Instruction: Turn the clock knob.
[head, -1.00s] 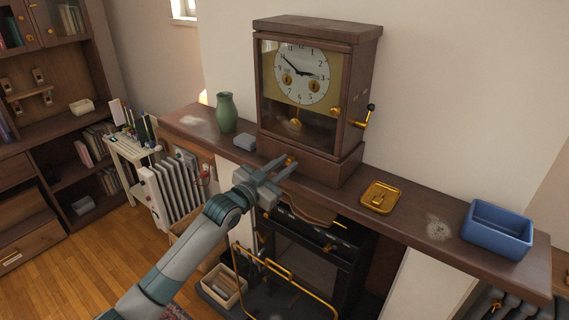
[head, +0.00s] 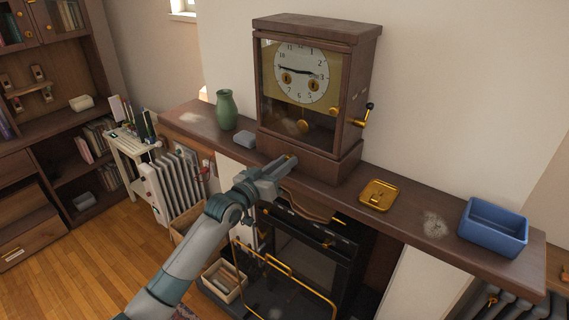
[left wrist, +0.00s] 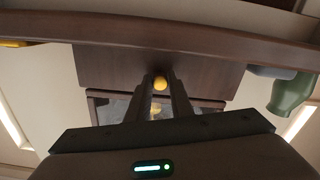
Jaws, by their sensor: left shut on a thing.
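The wooden clock (head: 316,90) stands on the mantel shelf, with a white dial (head: 301,75) behind its glass front. A small round brass knob (left wrist: 160,83) on the clock's plain lower base shows between my fingertips in the left wrist view. My left gripper (head: 286,164) is at the front of this base, shut on the knob; its fingers largely hide the knob in the head view. My right gripper is out of view.
The mantel shelf (head: 405,213) carries a green vase (head: 226,110) and a grey box (head: 244,139) left of the clock, and a brass plate (head: 379,195) and blue bin (head: 494,228) to its right. A dark stove (head: 310,255) with brass rail stands below.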

